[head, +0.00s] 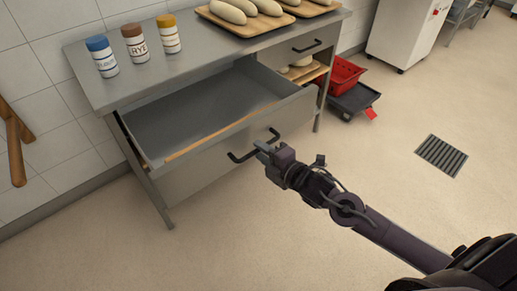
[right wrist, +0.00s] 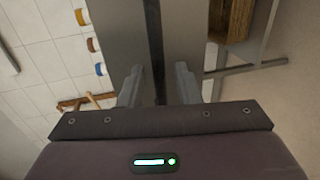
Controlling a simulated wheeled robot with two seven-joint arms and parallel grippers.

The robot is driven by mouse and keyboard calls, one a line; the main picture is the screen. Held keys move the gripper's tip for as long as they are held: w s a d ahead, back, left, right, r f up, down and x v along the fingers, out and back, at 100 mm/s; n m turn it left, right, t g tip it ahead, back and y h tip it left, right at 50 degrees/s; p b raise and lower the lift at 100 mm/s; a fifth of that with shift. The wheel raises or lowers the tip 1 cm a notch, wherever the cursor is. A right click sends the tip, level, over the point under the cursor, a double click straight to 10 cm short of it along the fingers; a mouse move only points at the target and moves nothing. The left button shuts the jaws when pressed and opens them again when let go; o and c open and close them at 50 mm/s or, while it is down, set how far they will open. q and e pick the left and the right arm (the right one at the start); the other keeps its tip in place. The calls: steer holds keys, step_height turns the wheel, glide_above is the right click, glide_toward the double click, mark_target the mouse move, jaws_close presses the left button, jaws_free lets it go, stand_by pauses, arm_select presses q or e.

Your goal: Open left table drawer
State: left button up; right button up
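The left table drawer (head: 205,170) is pulled far out from under the grey table top (head: 200,70). Its grey interior is in view, with a thin wooden strip along the inside of the front. A black bar handle (head: 240,158) is on the drawer front. My right gripper (head: 264,149) is at the handle, over its right part. In the right wrist view its two fingers (right wrist: 158,85) stand apart, with a dark bar between them and visible gaps on both sides. My left gripper is not in view.
Three capped jars (head: 134,43) and trays of pale loaves (head: 262,25) stand on the table. A smaller drawer (head: 290,50) is at the right. A red crate (head: 342,76) sits beside the table. The floor in front is clear, with a drain grate (head: 441,155).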

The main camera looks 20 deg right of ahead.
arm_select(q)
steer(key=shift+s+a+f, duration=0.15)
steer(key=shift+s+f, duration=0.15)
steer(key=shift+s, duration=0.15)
arm_select(e)
steer(key=v, duration=0.5)
steer(key=shift+s+d, duration=0.1)
steer(key=shift+s, duration=0.25)
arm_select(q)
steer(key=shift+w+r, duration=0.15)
